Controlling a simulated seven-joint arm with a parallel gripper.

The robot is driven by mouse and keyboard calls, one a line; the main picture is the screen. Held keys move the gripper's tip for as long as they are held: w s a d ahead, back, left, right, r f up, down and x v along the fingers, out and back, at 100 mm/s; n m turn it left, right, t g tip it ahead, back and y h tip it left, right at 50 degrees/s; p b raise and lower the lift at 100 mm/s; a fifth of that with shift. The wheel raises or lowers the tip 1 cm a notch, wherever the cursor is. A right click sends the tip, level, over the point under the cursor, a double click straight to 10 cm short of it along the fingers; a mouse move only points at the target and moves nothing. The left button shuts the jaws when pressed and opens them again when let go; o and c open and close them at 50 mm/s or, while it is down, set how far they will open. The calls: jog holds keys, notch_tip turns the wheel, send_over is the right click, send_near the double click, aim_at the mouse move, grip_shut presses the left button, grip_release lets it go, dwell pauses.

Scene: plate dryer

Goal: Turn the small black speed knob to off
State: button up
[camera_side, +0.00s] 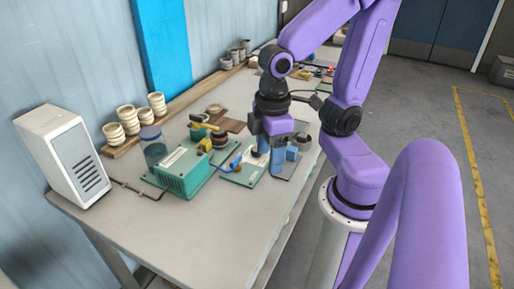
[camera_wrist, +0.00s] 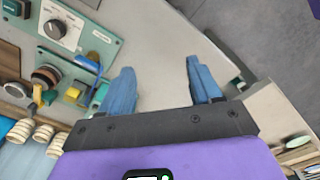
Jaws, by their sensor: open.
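The black speed knob (camera_wrist: 55,29) sits on a pale dial plate fixed to a green panel (camera_wrist: 92,42), at the upper left of the wrist view. Its pointer setting is too small to read. My gripper (camera_wrist: 160,64) is open and empty, with its two blue fingers wide apart over bare tabletop; the knob lies beyond and to the left of the left finger, apart from it. In the side view my gripper (camera_side: 281,160) hangs low at the right end of the panel (camera_side: 240,176). I cannot make out the knob there.
A blue lever (camera_wrist: 88,63) and a yellow block (camera_wrist: 72,93) lie between the left finger and other parts. A white vented unit (camera_side: 68,155) stands far left. The front table is clear.

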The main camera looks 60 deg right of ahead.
jog(key=w+d+r+m, duration=0.1)
jog(key=w+d+m, duration=0.5)
jog(key=d+m, duration=0.35)
jog(key=w+d+r+m, duration=0.1)
jog(key=w+d+m, duration=0.5)
jog(key=d+m, duration=0.3)
jog(key=shift+m, duration=0.35)
jog(key=f, duration=1.1)
jog(key=a+f, duration=0.1)
jog(key=f, duration=0.5)
jog(key=shift+s, duration=0.15)
jog(key=c, duration=1)
